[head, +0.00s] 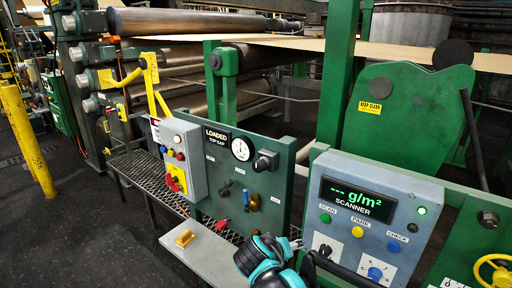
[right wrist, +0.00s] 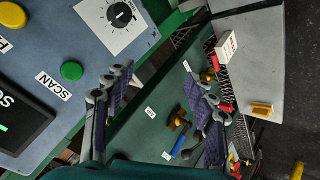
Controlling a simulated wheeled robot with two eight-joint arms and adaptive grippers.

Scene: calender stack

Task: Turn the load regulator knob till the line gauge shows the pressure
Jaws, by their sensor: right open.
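I cannot read which control is the load regulator. My right gripper (head: 268,258) shows as teal and black parts low in the head view, in front of the panel and apart from the knob. In the right wrist view its two fingers (right wrist: 155,85) are spread with nothing between them. My left gripper is not in view.
A grey-blue scanner box (head: 372,215) stands right of the green panel, with a display, coloured buttons and knobs. Handles with yellow, red and blue parts (right wrist: 180,125) stick out of the panel. A grey shelf (head: 215,258) carries a yellow block (head: 184,238). Open floor lies at left.

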